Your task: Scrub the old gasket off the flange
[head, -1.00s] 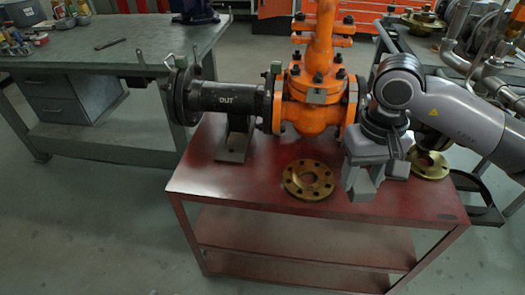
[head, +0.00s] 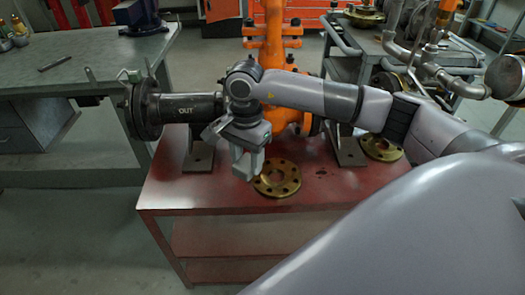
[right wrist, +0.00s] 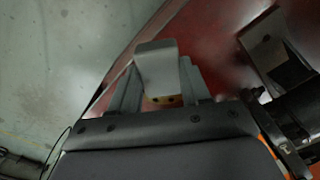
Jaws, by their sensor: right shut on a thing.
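My right gripper (head: 247,166) is in front of the gap between the black pipe and the orange valve, above the red table. In the right wrist view my right gripper (right wrist: 158,88) is shut on a flat grey tool (right wrist: 157,68) with a tan part between the fingers. The black pipe (head: 190,108), marked OUT, has a bolted round flange (head: 145,110) at its left end. The orange valve (head: 272,60) stands behind my right arm, which hides much of its body and the pipe's right end. I cannot make out gasket residue. My left gripper is out of view.
A brass flange ring (head: 277,180) lies on the red table (head: 200,190) just right of my gripper; another brass ring (head: 382,148) lies at the right. A grey workbench (head: 60,75) stands at the left. The table's front left is clear.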

